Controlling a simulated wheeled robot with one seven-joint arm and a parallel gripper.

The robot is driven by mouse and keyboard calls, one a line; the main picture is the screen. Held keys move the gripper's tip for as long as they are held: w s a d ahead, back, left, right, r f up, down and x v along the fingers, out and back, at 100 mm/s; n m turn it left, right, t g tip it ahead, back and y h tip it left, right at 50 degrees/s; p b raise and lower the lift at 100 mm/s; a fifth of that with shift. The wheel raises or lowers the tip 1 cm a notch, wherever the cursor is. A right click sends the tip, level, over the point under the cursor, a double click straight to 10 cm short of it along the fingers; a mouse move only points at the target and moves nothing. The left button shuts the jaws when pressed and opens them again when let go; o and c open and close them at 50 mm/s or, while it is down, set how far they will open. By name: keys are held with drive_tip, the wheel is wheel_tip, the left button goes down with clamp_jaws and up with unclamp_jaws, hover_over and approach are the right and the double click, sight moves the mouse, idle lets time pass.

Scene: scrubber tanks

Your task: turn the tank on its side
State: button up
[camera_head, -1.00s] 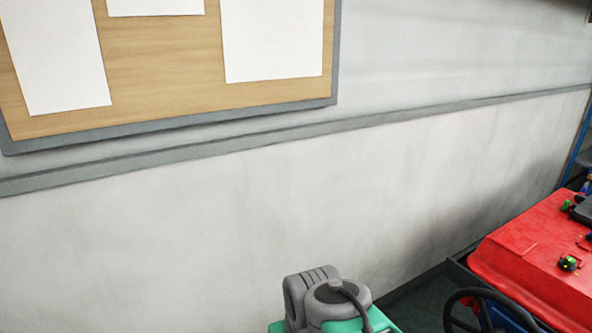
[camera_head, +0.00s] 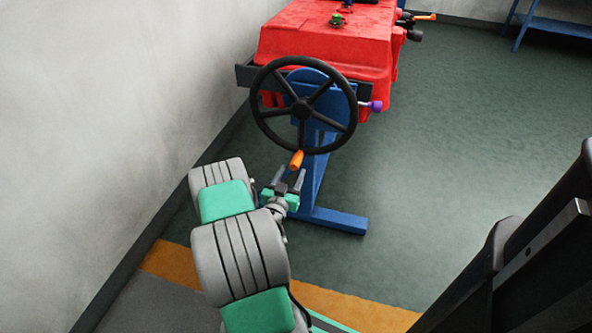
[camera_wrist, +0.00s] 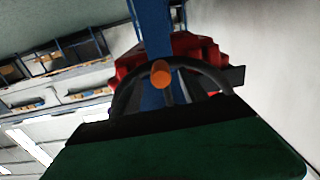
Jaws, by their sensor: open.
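The red tank (camera_head: 320,45) is mounted on a blue stand (camera_head: 320,160), with its broad face up. A black handwheel (camera_head: 262,115) faces me at the near end of the stand. Its orange knob (camera_head: 296,159) is at the bottom of the rim. My gripper (camera_head: 289,174) is open and empty just below the knob, its fingers pointing at it; I cannot tell whether they touch. In the wrist view the knob (camera_wrist: 160,73) is ahead near the middle, with the wheel rim (camera_wrist: 125,100) and red tank (camera_wrist: 190,43) behind. The fingertips are not clear there.
A purple knob (camera_head: 375,106) sits on the stand's right side. Orange-handled and black fittings (camera_head: 424,17) stick out at the tank's right. A grey wall (camera_head: 100,110) runs close on the left. Green floor (camera_head: 440,130) is open to the right. Blue shelving (camera_head: 555,22) stands far right.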

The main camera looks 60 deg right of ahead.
sight(297, 162)
drive_tip(key=d, duration=0.4)
drive_tip(key=w+d, duration=0.1)
drive_tip(key=d, duration=0.1)
drive_tip(key=shift+d, duration=0.1)
drive_tip(key=shift+c, duration=0.4)
clamp_jaws()
idle(0.8)
